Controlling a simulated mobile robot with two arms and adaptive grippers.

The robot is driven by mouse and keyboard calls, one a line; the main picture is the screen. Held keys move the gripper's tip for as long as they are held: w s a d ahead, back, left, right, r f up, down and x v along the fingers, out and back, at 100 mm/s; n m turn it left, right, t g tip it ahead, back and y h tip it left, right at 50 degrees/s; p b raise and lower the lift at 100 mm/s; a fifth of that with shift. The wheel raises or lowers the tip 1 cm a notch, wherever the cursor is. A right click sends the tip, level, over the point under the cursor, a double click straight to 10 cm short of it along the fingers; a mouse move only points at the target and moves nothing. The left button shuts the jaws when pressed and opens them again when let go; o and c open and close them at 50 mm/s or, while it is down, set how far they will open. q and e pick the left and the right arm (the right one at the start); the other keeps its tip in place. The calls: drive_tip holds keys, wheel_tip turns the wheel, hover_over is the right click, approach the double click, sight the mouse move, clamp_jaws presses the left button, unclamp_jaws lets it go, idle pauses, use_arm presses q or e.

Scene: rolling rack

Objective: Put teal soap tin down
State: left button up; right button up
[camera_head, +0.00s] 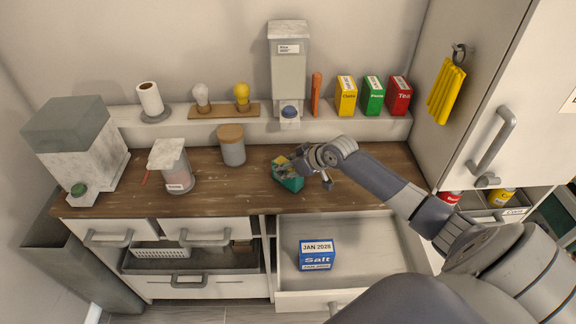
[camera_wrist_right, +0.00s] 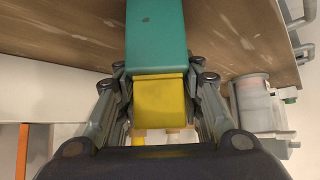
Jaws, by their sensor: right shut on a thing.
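The teal soap tin (camera_head: 289,183) is at the wooden counter (camera_head: 235,193), near its front edge, just behind the open drawer. My right gripper (camera_head: 289,165) is shut on the tin's yellow part, at its upper end. In the right wrist view the teal body (camera_wrist_right: 155,35) extends past the fingertips (camera_wrist_right: 160,80), and the yellow part is between the fingers. I cannot tell whether the tin's underside touches the counter. My left gripper is not in view.
An open drawer (camera_head: 370,250) holds a blue salt box (camera_head: 317,254). A lidded canister (camera_head: 231,146) and a glass jar (camera_head: 174,173) stand left on the counter. Behind is a shelf with a dispenser (camera_head: 288,70) and yellow (camera_head: 346,96), green (camera_head: 372,96) and red (camera_head: 398,96) boxes.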

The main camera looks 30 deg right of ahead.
drive_tip(key=o, duration=0.7)
drive_tip(key=shift+f, duration=0.1)
drive_tip(key=o, duration=0.4)
drive_tip(key=shift+r, duration=0.2)
drive_tip(key=shift+b+v, duration=0.8)
drive_tip(key=shift+v, duration=5.2)
